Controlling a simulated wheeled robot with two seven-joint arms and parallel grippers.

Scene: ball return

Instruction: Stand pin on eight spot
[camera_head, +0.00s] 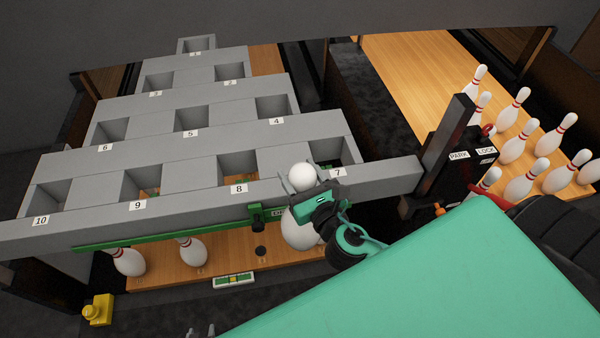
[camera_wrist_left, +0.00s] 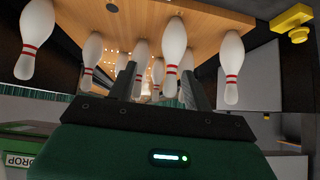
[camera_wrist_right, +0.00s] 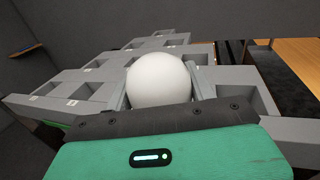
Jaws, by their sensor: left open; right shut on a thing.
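My right gripper (camera_head: 314,190) is shut on a white pin (camera_head: 300,232). The pin's round head (camera_head: 302,176) shows above the fingers, and its belly hangs below them, in front of the grey rack near labels 8 and 7. In the right wrist view the white head (camera_wrist_right: 160,80) sits between the fingers. A dark round spot (camera_head: 261,250) lies bare on the wooden deck, left of the held pin and below label 8 (camera_head: 239,188); I cannot read a number on it. My left gripper (camera_wrist_left: 163,88) is open and empty, facing several pins; only its fingertips (camera_head: 201,332) show in the head view.
Two pins (camera_head: 127,261) (camera_head: 192,252) stand on the deck below the rack (camera_head: 385,178). A green bar (camera_head: 165,235) runs under the rack's front edge. A yellow knob (camera_head: 97,310) is at front left. A PARK/LOCK box (camera_head: 462,172) and several pins stand at right.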

